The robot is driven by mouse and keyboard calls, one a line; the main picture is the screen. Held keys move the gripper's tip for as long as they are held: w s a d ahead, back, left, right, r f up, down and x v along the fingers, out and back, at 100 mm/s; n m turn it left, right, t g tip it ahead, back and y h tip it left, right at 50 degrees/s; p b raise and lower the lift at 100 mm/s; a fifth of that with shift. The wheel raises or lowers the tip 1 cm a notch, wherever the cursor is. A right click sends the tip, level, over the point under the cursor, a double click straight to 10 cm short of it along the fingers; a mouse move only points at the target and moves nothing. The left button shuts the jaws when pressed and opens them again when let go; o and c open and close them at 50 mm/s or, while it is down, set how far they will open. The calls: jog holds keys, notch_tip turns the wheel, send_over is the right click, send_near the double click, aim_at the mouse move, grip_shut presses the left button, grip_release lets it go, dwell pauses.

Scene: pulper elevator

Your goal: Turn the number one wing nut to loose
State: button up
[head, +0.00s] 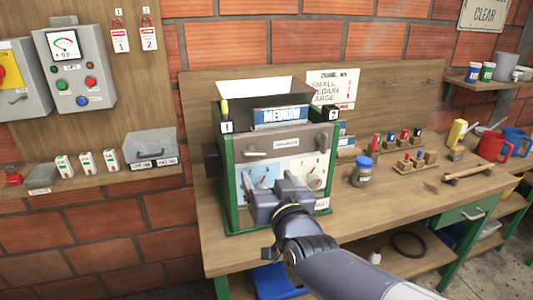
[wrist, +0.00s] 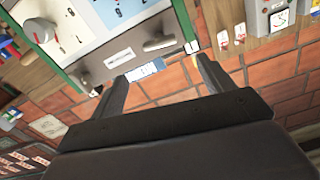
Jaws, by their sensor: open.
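The green-framed pulper (head: 230,175) stands on the bench. A white label marked 1 (head: 227,127) is at its upper left corner, with a small yellow upright piece (head: 224,108) above it, apparently the number one wing nut. In the wrist view a small yellow-orange piece (wrist: 195,61) shows next to the label (wrist: 192,46), partly behind a finger. A label marked 2 (head: 333,115) is at the upper right corner. My gripper (head: 276,184) is open and empty in front of the lower front panel, below and right of label 1. Its spread fingers (wrist: 162,70) show in the wrist view.
A blue MEDIUM sign (head: 281,116) sits on top of the pulper, above a front handle (head: 255,153). A blue-lidded jar (head: 362,171) and small wooden blocks (head: 412,163) stand to the right. A control box (head: 75,70) hangs at left.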

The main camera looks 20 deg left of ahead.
aim_at(255, 155)
jog(key=p+x, duration=0.2)
jog(key=x, duration=0.8)
jog(key=shift+w+a, duration=0.1)
jog(key=shift+w, duration=0.15)
jog(key=shift+c, duration=0.5)
